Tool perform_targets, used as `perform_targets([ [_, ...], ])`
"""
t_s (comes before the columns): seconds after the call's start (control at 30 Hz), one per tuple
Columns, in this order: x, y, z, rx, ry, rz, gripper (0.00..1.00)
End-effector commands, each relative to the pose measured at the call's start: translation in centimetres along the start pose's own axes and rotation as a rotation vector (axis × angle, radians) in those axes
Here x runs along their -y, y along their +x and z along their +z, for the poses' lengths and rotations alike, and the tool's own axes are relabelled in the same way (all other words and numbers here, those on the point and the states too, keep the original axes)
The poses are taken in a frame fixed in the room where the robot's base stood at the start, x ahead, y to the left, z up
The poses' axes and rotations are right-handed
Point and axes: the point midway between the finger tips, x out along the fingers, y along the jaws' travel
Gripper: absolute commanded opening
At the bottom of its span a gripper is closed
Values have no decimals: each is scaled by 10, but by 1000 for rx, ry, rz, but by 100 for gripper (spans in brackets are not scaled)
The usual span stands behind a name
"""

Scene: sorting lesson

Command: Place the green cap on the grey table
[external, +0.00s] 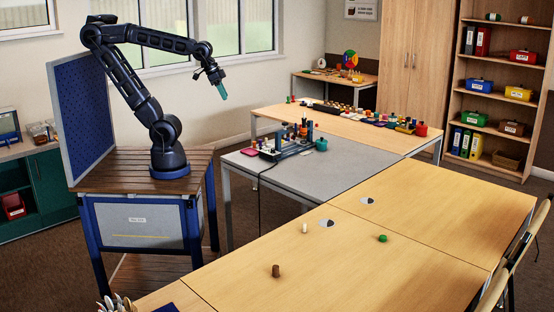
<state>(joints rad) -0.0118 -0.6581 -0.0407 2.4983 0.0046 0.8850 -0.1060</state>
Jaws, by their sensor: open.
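The green cap (383,238) is a small, round, green piece. It lies on the wooden table in the right foreground. The grey table (290,178) stands in the middle, between my base and the wooden tables. My gripper (221,89) hangs high in the air with its teal fingers pointing down. It is open, and nothing shows clearly between its fingers. It is far from the green cap, up and to the left of it in the picture.
A dark device (286,146) with pegs and a teal cup (321,144) stand at the grey table's far side. The grey table's near part is clear.

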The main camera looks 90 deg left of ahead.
Motion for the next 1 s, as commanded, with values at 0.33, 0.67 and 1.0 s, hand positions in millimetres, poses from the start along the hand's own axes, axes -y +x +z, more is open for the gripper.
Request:
perform_targets([
  [0.33, 13, -14, 38, 17, 74, 19, 52],
  [0.67, 13, -14, 38, 17, 74, 19, 52],
  [1.0, 3, -14, -3, 22, 101, 44, 52],
])
